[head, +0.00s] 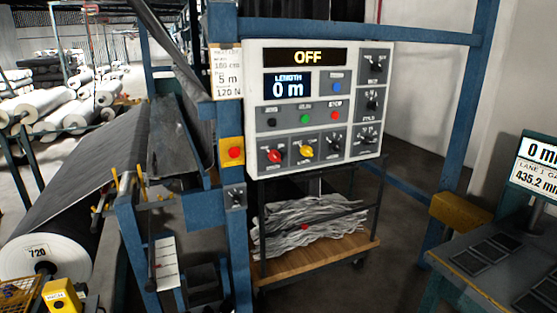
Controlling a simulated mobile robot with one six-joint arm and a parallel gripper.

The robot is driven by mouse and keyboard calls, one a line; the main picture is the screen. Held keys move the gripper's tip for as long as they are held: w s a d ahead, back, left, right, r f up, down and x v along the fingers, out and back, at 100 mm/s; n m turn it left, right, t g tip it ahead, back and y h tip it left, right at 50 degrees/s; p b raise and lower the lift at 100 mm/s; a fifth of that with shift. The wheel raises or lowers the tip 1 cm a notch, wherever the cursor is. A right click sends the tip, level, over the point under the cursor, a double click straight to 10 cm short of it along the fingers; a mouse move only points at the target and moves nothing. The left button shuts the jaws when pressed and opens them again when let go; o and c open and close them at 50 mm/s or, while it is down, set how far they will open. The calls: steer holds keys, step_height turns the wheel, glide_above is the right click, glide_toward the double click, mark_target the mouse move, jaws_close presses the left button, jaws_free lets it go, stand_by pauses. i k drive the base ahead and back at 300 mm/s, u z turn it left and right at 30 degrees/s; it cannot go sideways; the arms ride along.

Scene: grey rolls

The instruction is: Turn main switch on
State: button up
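A white control panel (318,105) is mounted on blue posts in the middle of the head view. Its top display (307,57) reads OFF, and the display below (289,86) reads LENGTH 0 m. Its lower row has a red rotary knob (274,156), a yellow one (306,151) and a black one (334,142); more black knobs (375,67) line the right side. Another dark rotary switch (235,196) is on the post at left. The labels are too small to tell which is the main switch. My gripper is not in view.
A red button on a yellow box (232,152) is on the left post. Below the panel stands a wooden-shelved cart (330,257) with grey scraps. A large grey roll (45,258) is at left; a dark bench (495,270) is at right.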

mark_target(274, 155)
steer(key=u, duration=0.9)
steer(key=k, duration=0.7)
steer(key=u, duration=0.45)
steer(key=i, duration=1)
steer(key=u, duration=0.05)
